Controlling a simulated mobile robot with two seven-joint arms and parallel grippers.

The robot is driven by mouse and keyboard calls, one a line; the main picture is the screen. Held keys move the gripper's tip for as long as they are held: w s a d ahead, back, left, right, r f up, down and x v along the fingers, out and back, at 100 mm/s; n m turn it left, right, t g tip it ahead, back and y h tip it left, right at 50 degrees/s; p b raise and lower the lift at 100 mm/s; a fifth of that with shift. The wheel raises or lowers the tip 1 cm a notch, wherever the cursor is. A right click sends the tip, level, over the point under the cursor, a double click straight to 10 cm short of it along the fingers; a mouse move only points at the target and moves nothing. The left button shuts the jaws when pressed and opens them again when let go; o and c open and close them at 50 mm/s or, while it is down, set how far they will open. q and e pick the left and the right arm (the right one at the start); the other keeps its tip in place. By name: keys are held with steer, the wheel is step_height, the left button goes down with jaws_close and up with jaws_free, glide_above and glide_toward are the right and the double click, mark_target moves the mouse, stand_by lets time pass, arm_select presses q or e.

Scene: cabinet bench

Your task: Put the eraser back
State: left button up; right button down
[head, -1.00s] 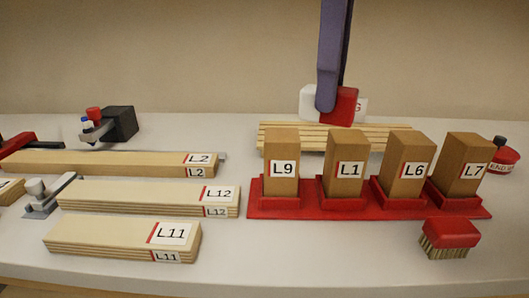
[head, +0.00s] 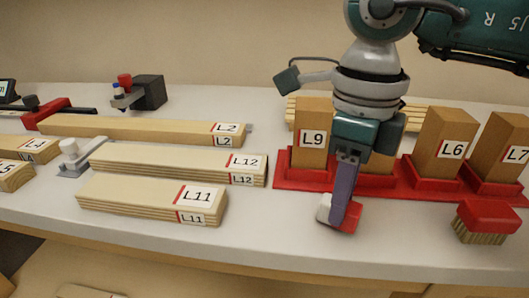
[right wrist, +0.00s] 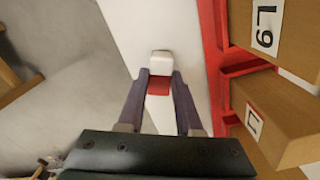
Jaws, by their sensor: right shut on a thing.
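The eraser (head: 324,211) is a small block, part white and part red. My right gripper (head: 340,212) is shut on it over the front strip of the bench, in front of the red block stand. In the right wrist view the eraser (right wrist: 160,66) sits between the two purple fingertips (right wrist: 160,84), white part outward and red part nearer the palm. Whether it touches the bench top cannot be told. My left gripper is not in view.
A red stand (head: 300,179) holds upright wooden blocks; my right arm covers one. A red brush (head: 487,217) lies right of the gripper. Labelled boards (head: 150,201) lie left. A slatted rack (head: 414,119) is behind the stand. The bench front strip is mostly clear.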

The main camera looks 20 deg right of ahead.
steer(key=shift+f, duration=0.5)
steer(key=shift+f, duration=0.15)
steer(key=c, duration=0.6)
jaws_free()
